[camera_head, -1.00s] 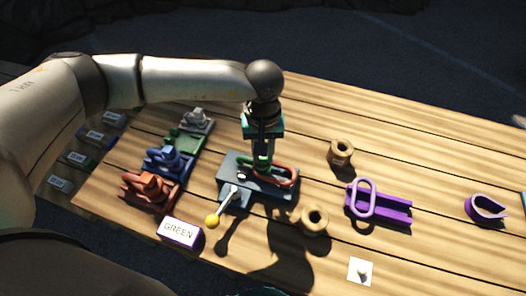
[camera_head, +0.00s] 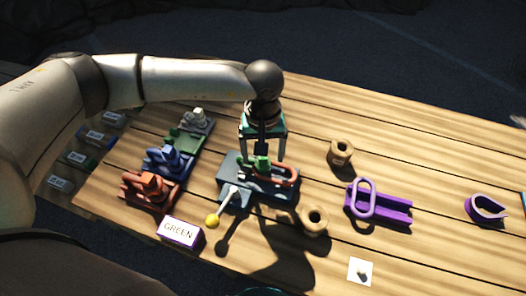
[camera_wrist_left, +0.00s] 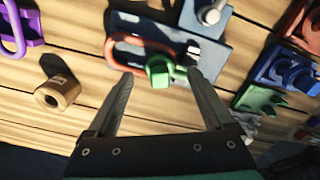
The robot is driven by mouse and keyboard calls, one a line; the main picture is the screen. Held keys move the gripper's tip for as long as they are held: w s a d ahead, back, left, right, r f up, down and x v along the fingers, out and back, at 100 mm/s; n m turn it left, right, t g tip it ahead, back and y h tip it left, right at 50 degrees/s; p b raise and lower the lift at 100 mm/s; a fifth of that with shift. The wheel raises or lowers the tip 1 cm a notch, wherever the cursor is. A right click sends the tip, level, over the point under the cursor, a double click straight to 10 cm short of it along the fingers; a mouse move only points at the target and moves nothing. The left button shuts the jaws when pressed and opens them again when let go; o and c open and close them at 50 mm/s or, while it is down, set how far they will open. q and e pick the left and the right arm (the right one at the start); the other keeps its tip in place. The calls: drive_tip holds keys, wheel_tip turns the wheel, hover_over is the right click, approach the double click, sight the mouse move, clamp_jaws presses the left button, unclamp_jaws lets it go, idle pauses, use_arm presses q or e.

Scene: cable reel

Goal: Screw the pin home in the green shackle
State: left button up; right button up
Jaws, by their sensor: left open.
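A green piece (camera_head: 262,165), the visible part of the green shackle or its pin head, sits at the dark grey-blue fixture (camera_head: 232,165) mid-table. It also shows in the left wrist view (camera_wrist_left: 158,72). A red-orange loop (camera_head: 288,170) lies against it on the fixture. My left gripper (camera_head: 265,157) points down over the fixture. In the left wrist view its fingers (camera_wrist_left: 160,76) are spread, one on each side of the green piece, with gaps between. The pin's thread and how deep it sits cannot be made out. My right gripper is not in view.
A yellow-knobbed lever (camera_head: 212,220) sticks out of the fixture's front. Red, blue, green and grey holders with shackles (camera_head: 165,160) stand left. A sign reading GREEN (camera_head: 180,232), wooden spools (camera_head: 341,152) and a purple rail with a link (camera_head: 385,206) surround it. The right rear is clear.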

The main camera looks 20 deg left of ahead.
use_arm(q)
wheel_tip(320, 180, up, 15)
drive_tip(key=shift+r, duration=0.15)
idle(0.5)
